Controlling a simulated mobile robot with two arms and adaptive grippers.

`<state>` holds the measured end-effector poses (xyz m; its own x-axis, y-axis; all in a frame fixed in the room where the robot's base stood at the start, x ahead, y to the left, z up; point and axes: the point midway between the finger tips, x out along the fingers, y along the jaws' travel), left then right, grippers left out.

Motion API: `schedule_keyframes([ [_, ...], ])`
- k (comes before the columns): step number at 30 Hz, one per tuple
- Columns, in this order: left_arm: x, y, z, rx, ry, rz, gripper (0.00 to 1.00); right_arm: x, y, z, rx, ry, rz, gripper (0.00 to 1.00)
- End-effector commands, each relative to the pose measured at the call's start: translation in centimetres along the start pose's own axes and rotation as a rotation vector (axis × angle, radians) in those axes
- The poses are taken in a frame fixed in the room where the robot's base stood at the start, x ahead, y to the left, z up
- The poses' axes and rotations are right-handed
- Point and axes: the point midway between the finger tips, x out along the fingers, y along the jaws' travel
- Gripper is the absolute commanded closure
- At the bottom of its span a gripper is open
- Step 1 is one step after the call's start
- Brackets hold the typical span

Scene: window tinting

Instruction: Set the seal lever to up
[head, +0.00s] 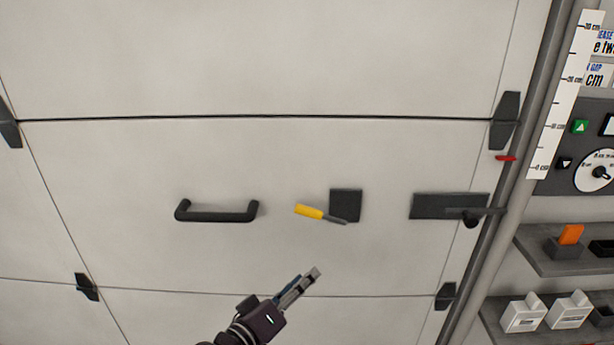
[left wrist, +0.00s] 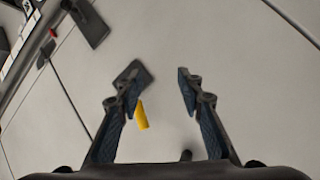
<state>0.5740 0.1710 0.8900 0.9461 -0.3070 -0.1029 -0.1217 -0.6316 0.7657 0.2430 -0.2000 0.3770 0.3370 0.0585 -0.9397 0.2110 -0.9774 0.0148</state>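The seal lever appears to be the one with a yellow grip (head: 309,211) on the pale door panel, by a small dark square plate (head: 346,203). Its dark shaft runs to the plate's lower part, and the grip points left and slightly up. My left gripper (head: 315,271) is below the lever in the head view. The left wrist view shows its fingers (left wrist: 158,78) spread apart and empty. There, the yellow grip (left wrist: 141,116) shows in the gap, close to the left finger, which partly covers the plate. I cannot tell any contact. My right gripper is out of view.
A black pull handle (head: 216,212) is left of the lever. A dark latch plate with a bar (head: 435,206) is to its right, by a grey post. Shelves with small items (head: 571,234) and a control panel (head: 578,173) stand at the far right.

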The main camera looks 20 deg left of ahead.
Motion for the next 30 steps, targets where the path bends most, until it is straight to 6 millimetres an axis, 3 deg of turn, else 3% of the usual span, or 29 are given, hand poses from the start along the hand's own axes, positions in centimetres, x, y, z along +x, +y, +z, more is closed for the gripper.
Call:
schedule_keyframes([
  [1,0.2,2.2,-3.0,-0.046,0.018,0.008,0.66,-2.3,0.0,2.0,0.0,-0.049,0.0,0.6],
  [4,0.8,3.5,-6.3,-0.138,0.052,0.025,0.66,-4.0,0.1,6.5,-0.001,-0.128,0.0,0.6],
  [9,1.3,4.7,-9.9,-0.251,0.093,0.045,0.66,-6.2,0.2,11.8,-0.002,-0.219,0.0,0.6],
  [12,1.5,4.9,-10.9,-0.284,0.107,0.052,0.66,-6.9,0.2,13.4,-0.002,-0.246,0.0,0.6],
  [17,2.6,4.9,-11.3,-0.301,0.113,0.055,0.66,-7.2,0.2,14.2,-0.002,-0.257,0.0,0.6],
  [30,8.6,5.0,-11.9,-0.297,0.112,0.055,0.66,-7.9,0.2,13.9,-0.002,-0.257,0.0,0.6],
])
